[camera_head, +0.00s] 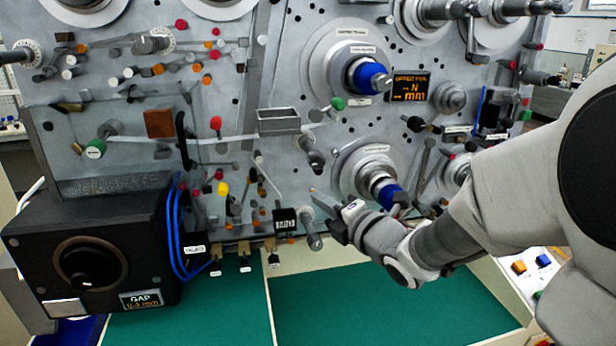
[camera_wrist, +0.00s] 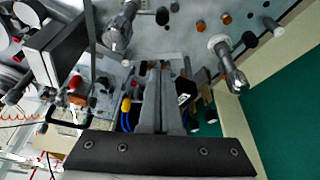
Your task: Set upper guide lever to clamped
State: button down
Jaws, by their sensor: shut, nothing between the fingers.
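My gripper (camera_head: 324,203) is shut and empty in front of the lower middle of the grey machine panel (camera_head: 290,85). Its closed fingers also show in the wrist view (camera_wrist: 160,75), pointing at the panel. No readable label marks the upper guide lever, so I cannot tell which lever it is or how it is set. Candidates include a red-knobbed lever (camera_head: 215,124) and a yellow-knobbed lever (camera_head: 222,188), both left of my gripper. A metal post (camera_head: 311,231) stands on the panel close to the left of my fingers; contact cannot be told.
A black gap gauge box (camera_head: 120,215) with blue cables juts out at the lower left. Spindles with blue hubs (camera_head: 371,77) are above and right of my gripper. A small grey tray (camera_head: 279,121) sticks out of the panel. The green surface (camera_head: 400,305) below is clear.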

jog(key=p+x, duration=0.2)
jog(key=x, duration=0.8)
jog(key=shift+w+d+r+p, duration=0.2)
jog(key=shift+d+p, duration=0.2)
jog(key=shift+d, duration=0.25)
jog(key=shift+w+d+r+p, duration=0.1)
jog(key=shift+d+r+p, duration=0.2)
jog(key=shift+d, duration=0.35)
jog(key=shift+w+d+r+p, duration=0.1)
jog(key=shift+d+r+p, duration=0.05)
jog(key=shift+d+p, duration=0.4)
jog(key=shift+d+n+b, duration=0.35)
jog(key=shift+n+b, duration=0.15)
jog(key=shift+b, duration=0.7)
jog(key=shift+w+d+r+n+g+h+b, duration=0.15)
jog(key=shift+d+r+n+h+b, duration=0.5)
jog(key=shift+n+b, duration=0.75)
jog(key=shift+w+d+r+n+g+h+b, duration=0.15)
jog(key=shift+d+r+n+h+b, duration=0.3)
jog(key=shift+d+n+h+b, duration=0.7)
jog(key=shift+w+d+r+n+g+h+b, duration=0.15)
jog(key=shift+d+r+n+h+b, duration=0.35)
jog(key=shift+n+b, duration=1.1)
jog(key=shift+a+r, duration=0.1)
jog(key=shift+r, duration=0.1)
